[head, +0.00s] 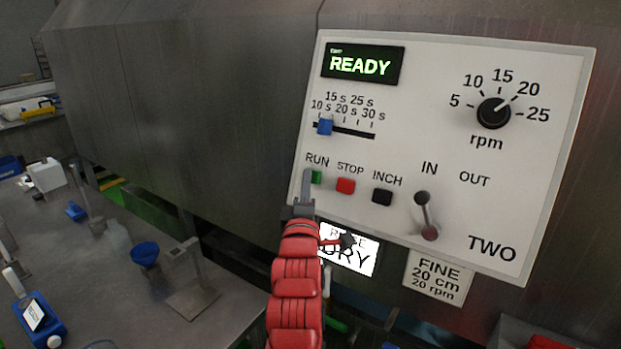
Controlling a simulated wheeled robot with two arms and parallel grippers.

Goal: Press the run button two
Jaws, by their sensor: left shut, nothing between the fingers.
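The white control panel (435,250) marked TWO is on the metal housing at the right. Its green RUN button (316,177) is at the lower left, beside the red STOP button (345,186) and the black INCH button (382,196). The display (362,65) reads READY. My left gripper (307,178) is shut and empty, its tip just left of the RUN button and covering part of it. I cannot tell whether it touches the button. My right gripper is not in view.
The panel also has a blue time slider (325,127), an rpm knob (493,112) and an IN/OUT lever (427,215). A lit DRY sign (362,258) and a FINE card (437,278) are below. A cluttered metal bench (130,290) is at left.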

